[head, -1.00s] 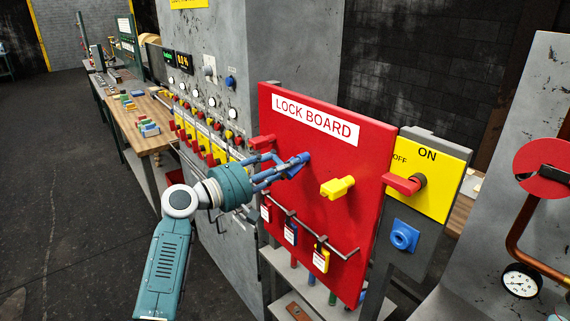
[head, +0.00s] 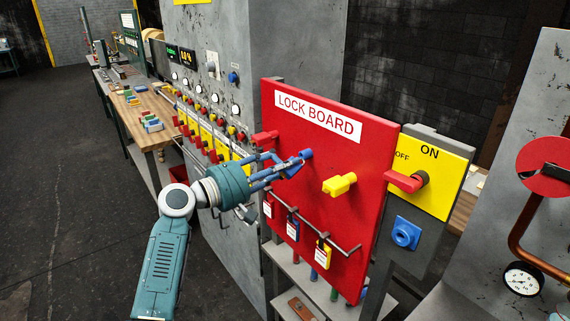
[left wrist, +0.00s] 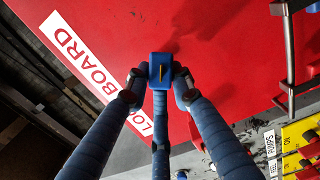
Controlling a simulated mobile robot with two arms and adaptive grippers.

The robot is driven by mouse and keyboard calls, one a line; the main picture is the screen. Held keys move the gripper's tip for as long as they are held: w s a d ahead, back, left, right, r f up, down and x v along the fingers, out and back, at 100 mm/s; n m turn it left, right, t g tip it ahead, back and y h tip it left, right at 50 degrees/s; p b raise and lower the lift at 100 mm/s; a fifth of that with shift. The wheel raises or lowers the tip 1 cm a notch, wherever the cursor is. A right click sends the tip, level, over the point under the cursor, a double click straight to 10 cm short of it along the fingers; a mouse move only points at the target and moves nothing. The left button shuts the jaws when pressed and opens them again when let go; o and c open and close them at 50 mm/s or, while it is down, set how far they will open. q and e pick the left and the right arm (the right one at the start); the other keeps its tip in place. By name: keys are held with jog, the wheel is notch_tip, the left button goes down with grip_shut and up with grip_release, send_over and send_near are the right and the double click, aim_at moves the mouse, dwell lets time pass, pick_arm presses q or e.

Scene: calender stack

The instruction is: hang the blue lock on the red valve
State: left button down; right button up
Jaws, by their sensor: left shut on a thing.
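My left gripper (head: 297,164) is at the face of the red lock board, its fingers shut on a blue block (head: 306,154). In the left wrist view the blue block (left wrist: 161,70) sits between the fingertips with a thin brass piece on its face. It appears to be at the board; whether it touches is unclear. A blue lock with a white tag (head: 293,230) hangs on the rail below, between a red lock (head: 267,209) and a yellow lock (head: 323,254). The red valve (head: 530,166) is a disc with a dark bar at the far right. My right gripper is not in view.
The lock board (head: 375,150) also carries a red block (head: 265,138) and a yellow block (head: 340,184). Right of it stand a yellow switch panel (head: 446,190) with a red handle and a blue knob (head: 405,234). A gauge (head: 523,279) is below the valve.

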pick_arm(q)
jog(key=shift+s+a+r, duration=0.15)
jog(key=shift+s+a, duration=0.1)
jog(key=shift+a, duration=0.2)
dwell(0.5)
jog(key=shift+p+v, duration=0.45)
jog(key=shift+v, duration=1.65)
